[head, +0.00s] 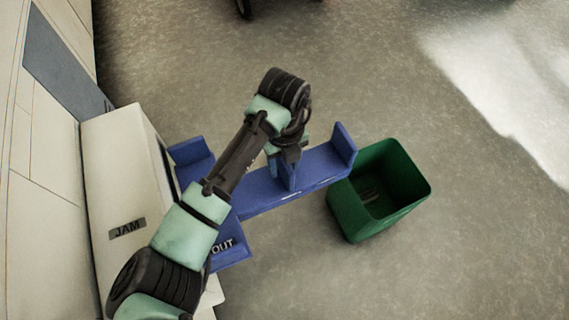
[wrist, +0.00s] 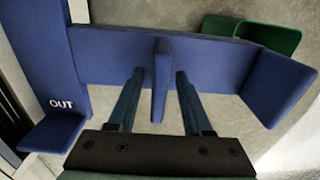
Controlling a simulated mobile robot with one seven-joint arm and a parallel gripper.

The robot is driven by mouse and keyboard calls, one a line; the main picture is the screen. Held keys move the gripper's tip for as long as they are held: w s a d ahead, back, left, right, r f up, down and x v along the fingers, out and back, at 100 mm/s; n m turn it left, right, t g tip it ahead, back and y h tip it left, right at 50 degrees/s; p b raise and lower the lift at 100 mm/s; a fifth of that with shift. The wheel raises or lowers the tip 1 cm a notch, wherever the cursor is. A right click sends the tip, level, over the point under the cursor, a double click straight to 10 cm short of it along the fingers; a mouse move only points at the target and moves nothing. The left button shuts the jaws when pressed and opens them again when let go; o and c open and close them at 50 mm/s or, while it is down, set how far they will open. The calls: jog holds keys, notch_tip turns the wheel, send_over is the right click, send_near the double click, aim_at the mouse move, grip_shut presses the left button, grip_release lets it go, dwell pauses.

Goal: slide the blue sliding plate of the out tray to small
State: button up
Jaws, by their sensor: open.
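The blue out tray (head: 323,163) sticks out to the right from the pale machine, with OUT lettering at its machine end. In the wrist view, the tray (wrist: 105,52) runs across the top and ends in a raised end wall (wrist: 280,88) on the right. The blue sliding plate (wrist: 160,92) stands upright near the middle of the tray's length. My gripper (wrist: 160,76) is open, with one finger on each side of the plate and visible gaps between. In the head view, my gripper (head: 289,158) is over the tray and partly hides the plate.
A green bin (head: 410,188) stands on the floor just past the tray's outer end. The pale machine (head: 112,170) with a JAM label is at the left, beside my arm. Open floor lies to the right and above.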

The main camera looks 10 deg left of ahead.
notch_tip(320, 180, up, 11)
jog(key=p, duration=0.3)
jog(key=shift+r, duration=0.1)
jog(key=w+d+r+n+t+h, duration=0.1)
jog(key=w+d+r+n+t, duration=0.3)
jog(key=r, duration=0.4)
jog(key=w+d+r+n+t+h, duration=0.2)
jog(key=w+d+r+t, duration=0.2)
jog(key=d+r, duration=0.25)
jog(key=w+d+r+n+t+h, duration=0.1)
jog(key=w+d+r+n+t, duration=0.3)
jog(key=r, duration=0.4)
jog(key=s+a+r+n+t+h, duration=0.1)
jog(key=s+r+n+t, duration=0.35)
jog(key=r, duration=0.75)
jog(key=s+r+n+t, duration=0.3)
jog(key=r+n+t, duration=0.2)
jog(key=r, duration=0.6)
jog(key=s+a+r+n+t+y, duration=0.5)
jog(key=s+a+r+n+t, duration=0.15)
jog(key=s+r+n, duration=0.45)
notch_tip(320, 180, up, 25)
jog(key=m+p, duration=0.1)
jog(key=p, duration=2.6)
jog(key=shift+w+m+g, duration=0.2)
jog(key=shift+m+g, duration=0.1)
jog(key=shift+m, duration=0.05)
